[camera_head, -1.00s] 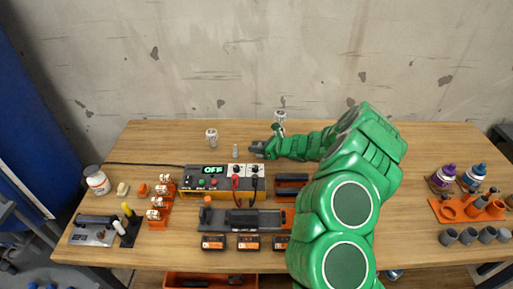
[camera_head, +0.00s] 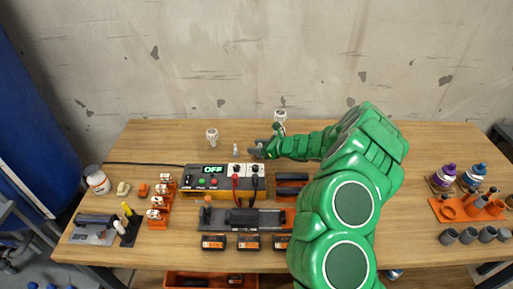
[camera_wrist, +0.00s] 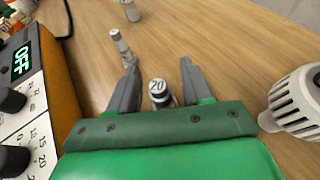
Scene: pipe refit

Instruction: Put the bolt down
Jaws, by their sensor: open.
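My gripper (camera_wrist: 158,68) is open, its two grey fingers apart. Between them in the wrist view is a small round metal piece with a white top marked "20" (camera_wrist: 158,86), probably the bolt; a gap shows on each side of it. Its lower part is hidden by my gripper body. A second slim grey metal piece (camera_wrist: 120,44) stands upright on the table beyond the left fingertip; it also shows in the head view (camera_head: 235,152). In the head view my gripper (camera_head: 264,141) is low over the table, just behind the power box.
The power box reading OFF (camera_head: 213,170) is close on my gripper's near side. A white ribbed fitting (camera_wrist: 296,102) is close on the other side. Another white piece (camera_head: 212,136) stands farther left. Bare tabletop (camera_head: 160,145) lies at the back left.

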